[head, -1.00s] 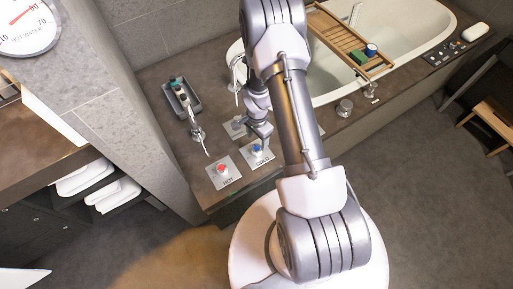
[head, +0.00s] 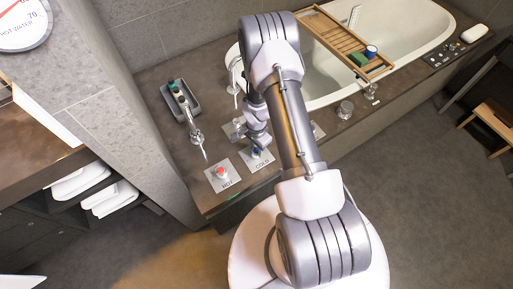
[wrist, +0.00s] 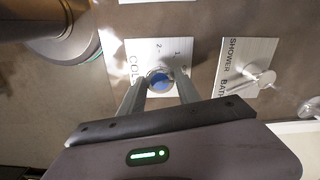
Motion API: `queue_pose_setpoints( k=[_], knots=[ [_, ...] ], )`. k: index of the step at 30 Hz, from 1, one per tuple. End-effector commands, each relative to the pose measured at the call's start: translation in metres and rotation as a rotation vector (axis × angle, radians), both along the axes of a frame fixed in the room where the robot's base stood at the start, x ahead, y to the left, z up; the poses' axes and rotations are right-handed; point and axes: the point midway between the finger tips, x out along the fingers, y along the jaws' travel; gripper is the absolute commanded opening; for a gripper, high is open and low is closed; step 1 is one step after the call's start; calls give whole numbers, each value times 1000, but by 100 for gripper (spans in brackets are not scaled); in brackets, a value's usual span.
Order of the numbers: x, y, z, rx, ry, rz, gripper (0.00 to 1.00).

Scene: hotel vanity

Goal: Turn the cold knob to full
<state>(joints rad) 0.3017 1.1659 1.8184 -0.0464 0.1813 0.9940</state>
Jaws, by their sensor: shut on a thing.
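The cold knob (wrist: 160,80) has a blue cap and stands on a square white plate (wrist: 133,48) marked COLD, with numbers beside the knob. In the head view the cold plate (head: 262,165) lies right of the hot plate, and my arm partly covers it. My gripper (wrist: 160,95) is over the cold knob, with one finger on each side, shut on it. In the head view my gripper (head: 257,145) comes down onto the knob from above.
The hot knob (head: 221,172) with a red cap stands just left. A spout (head: 197,137) and a grey tray (head: 181,100) are behind it. A SHOWER/BATH plate (wrist: 232,62) with a lever is beside the cold plate. A bathtub (head: 420,60) with a wooden rack (head: 340,40) lies right.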

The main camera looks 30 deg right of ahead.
Motion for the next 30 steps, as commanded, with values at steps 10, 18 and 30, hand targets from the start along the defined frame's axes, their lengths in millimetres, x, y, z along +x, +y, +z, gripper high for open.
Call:
queue_pose_setpoints(
  k=[10, 18, 30],
  knots=[
    [0, 0, 0, 0, 0, 97, 0],
    [0, 0, 0, 0, 0, 322, 0],
    [0, 0, 0, 0, 0, 703, 0]
  ],
)
